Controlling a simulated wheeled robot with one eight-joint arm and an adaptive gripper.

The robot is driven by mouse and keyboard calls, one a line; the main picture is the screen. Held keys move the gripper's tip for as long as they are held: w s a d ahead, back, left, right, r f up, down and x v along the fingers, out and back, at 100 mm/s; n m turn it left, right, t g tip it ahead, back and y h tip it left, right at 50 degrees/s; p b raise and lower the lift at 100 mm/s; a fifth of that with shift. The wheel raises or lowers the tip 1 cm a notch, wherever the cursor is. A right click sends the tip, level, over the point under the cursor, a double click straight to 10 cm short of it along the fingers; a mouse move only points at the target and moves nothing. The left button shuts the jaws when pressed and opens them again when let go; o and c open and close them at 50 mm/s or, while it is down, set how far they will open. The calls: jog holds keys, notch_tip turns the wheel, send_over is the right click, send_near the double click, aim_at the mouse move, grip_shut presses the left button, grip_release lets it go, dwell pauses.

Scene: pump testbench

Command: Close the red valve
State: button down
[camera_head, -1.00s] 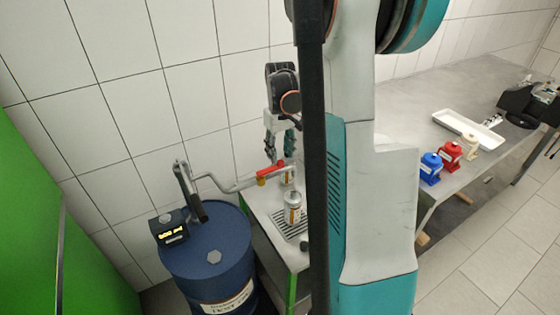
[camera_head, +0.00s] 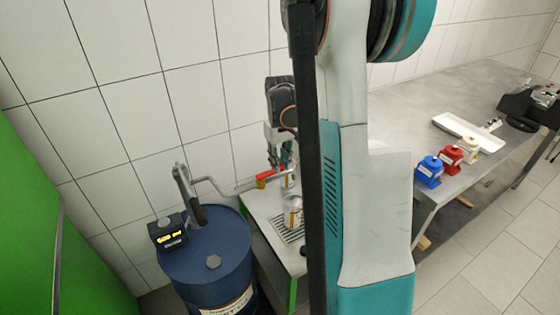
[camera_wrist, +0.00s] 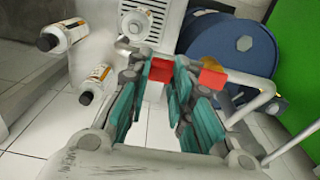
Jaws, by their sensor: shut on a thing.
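The red valve (camera_head: 265,177) sits on a grey pipe, above the small bench in the head view. In the wrist view red parts of the valve (camera_wrist: 212,74) show at and beside my fingertips. My gripper (camera_head: 284,160) reaches down to the right end of the valve in the head view. In the wrist view my gripper (camera_wrist: 180,72) has its teal fingers on either side of the valve, shut on it. The fingers hide part of the valve, so its exact handle angle is hard to tell.
A bottle (camera_head: 292,212) stands on the bench grate close below my gripper. A tiled wall is behind. Blue, red and cream items stand by a white tray (camera_head: 465,130) at right.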

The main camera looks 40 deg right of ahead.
jog(key=shift+s, duration=0.15)
jog(key=s+a+m, duration=0.5)
jog(key=a+m, duration=0.3)
jog(key=m, duration=1)
jog(key=shift+a, duration=0.4)
dwell(0.3)
jog(key=c, duration=1.4)
grip_release()
